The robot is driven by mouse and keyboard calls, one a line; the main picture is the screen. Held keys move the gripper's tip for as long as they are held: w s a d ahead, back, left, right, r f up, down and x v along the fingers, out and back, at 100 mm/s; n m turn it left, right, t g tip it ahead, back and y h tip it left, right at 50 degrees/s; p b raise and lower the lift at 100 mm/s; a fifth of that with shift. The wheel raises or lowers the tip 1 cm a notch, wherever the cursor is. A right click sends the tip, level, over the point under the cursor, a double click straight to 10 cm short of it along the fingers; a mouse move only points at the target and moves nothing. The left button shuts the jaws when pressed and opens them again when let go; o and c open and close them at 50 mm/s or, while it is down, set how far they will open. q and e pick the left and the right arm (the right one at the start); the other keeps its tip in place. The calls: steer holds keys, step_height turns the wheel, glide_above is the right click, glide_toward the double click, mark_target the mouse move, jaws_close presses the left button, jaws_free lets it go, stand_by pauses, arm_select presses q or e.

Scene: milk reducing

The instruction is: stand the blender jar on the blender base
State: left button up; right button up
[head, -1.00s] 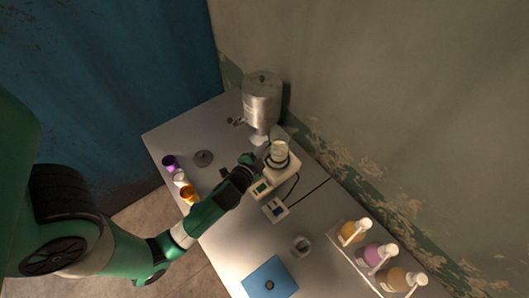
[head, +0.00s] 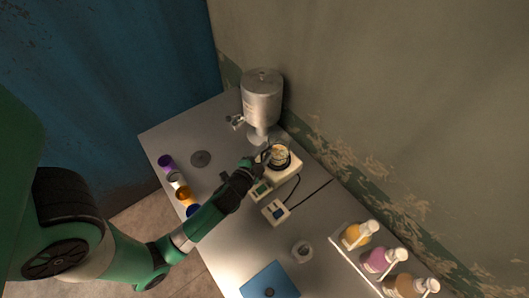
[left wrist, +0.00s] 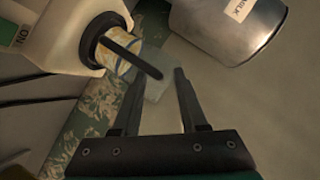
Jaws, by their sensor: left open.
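The blender base (head: 285,173) is a white block on the table, with a dark round collar on top. The blender jar (head: 279,154), with pale orange contents, appears to stand on that collar. In the left wrist view the base (left wrist: 52,35) is at the upper left. The jar (left wrist: 121,62) extends from the black collar, with a black handle-like bar across it. My left gripper (head: 264,159) is beside the jar. In the left wrist view its fingers (left wrist: 163,78) are spread, with the bar's end near them and no clear grip. Exact seating cannot be told. My right gripper is out of view.
A steel milk dispenser (head: 262,98) stands just behind the jar, also in the left wrist view (left wrist: 228,25). Small coloured cups (head: 184,195) line the left edge. A small device (head: 276,211), bottles (head: 380,260) and a blue pad (head: 269,281) lie right and front.

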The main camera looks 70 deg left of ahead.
arm_select(q)
steer(key=shift+r, duration=0.25)
steer(key=v, duration=1.2)
steer(key=w+d+r+n+t+h, duration=0.2)
steer(key=w+d+r+t, duration=0.2)
steer(key=w+r, duration=0.6)
steer(key=w+d+r+n+t+h, duration=0.1)
steer(key=w+d+r+t, duration=0.25)
steer(key=w+r, duration=0.7)
steer(key=s+d+r+t+h, duration=0.2)
steer(key=d+r+t+h, duration=0.1)
steer(key=r, duration=0.8)
steer(key=s+d+r+m+t+h, duration=0.1)
steer(key=s+d+r+t+h, duration=0.1)
steer(key=r, duration=0.9)
steer(key=s+d+r+t+h, duration=0.2)
steer(key=d+r+t+h, duration=0.2)
steer(key=r, duration=0.8)
steer(key=shift+s+d, duration=0.35)
steer(key=shift+d, duration=0.3)
